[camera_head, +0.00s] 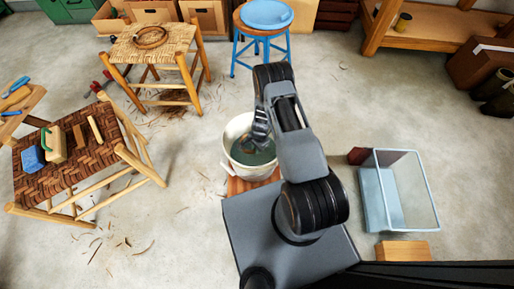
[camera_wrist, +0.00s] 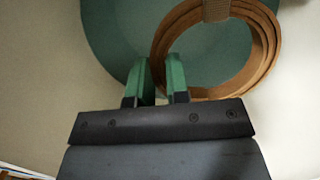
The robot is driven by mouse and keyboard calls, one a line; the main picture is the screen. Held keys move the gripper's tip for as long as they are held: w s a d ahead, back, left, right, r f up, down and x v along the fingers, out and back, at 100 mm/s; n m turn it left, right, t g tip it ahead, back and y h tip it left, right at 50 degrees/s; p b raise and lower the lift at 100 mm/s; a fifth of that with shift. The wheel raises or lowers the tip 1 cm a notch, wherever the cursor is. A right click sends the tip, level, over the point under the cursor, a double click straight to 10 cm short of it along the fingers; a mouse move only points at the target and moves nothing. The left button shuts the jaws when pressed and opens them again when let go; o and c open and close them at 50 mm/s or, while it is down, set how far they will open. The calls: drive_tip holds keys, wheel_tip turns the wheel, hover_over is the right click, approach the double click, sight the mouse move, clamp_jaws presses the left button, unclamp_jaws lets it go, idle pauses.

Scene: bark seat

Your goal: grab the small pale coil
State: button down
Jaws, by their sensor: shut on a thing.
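The small pale coil (camera_wrist: 262,55) is a tan ring of flat strip with a woven band at its top. In the wrist view it is inside the white bucket, over the teal water. My gripper (camera_wrist: 160,72) has its two green fingers on either side of the coil's left rim and is shut on it. In the head view my gripper (camera_head: 258,138) reaches down into the white bucket (camera_head: 229,158), and the coil is mostly hidden there. I cannot tell whether the coil touches the water (camera_head: 258,160).
A darker coil (camera_head: 150,37) lies on a woven stool (camera_head: 130,49) at the back left. A bark-seat frame (camera_head: 77,170) with tools stands at the left. A blue stool (camera_head: 245,40) stands behind the bucket, and a clear bin (camera_head: 410,190) at the right. Shavings litter the floor.

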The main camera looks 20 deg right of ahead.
wheel_tip(320, 180, up, 16)
drive_tip(key=p, duration=1.5)
